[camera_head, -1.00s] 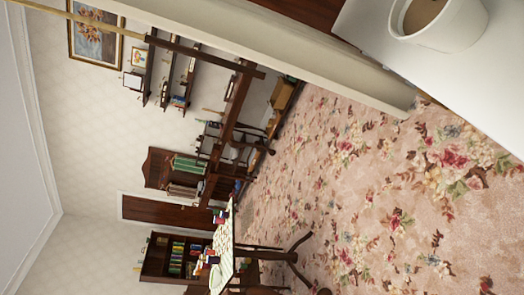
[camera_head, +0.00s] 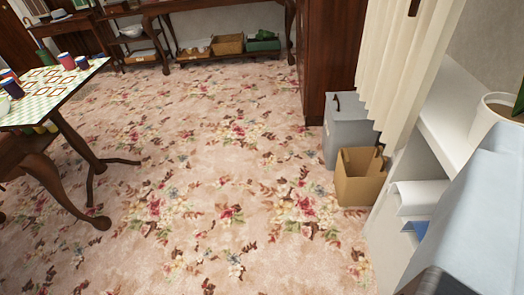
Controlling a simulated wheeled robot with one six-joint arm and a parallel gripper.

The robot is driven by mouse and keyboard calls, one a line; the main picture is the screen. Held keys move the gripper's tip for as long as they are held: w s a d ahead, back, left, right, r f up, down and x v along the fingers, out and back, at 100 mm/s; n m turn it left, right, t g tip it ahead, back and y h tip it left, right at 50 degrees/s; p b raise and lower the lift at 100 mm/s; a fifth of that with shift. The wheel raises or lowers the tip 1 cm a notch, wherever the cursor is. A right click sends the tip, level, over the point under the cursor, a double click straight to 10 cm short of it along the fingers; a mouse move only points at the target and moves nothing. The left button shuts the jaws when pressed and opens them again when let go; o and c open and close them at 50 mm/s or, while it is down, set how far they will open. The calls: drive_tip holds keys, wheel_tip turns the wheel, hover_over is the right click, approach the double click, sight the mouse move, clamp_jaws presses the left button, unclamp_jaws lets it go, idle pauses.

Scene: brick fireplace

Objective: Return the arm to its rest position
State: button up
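My gripper does not show in the camera view, so its fingers and anything in them cannot be seen. The view is nearly level and looks down across a pink floral carpet (camera_head: 210,190). A dark grey shape (camera_head: 440,282) cuts into the bottom right edge; I cannot tell what it is.
A table (camera_head: 40,110) with a checked cloth stands at left. A grey bin (camera_head: 345,128) and cardboard box (camera_head: 360,178) stand beside a cream curtain (camera_head: 405,60). A white shelf unit (camera_head: 450,125) with a plant pot and a pale blue surface (camera_head: 470,225) are close at right. The middle carpet is clear.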

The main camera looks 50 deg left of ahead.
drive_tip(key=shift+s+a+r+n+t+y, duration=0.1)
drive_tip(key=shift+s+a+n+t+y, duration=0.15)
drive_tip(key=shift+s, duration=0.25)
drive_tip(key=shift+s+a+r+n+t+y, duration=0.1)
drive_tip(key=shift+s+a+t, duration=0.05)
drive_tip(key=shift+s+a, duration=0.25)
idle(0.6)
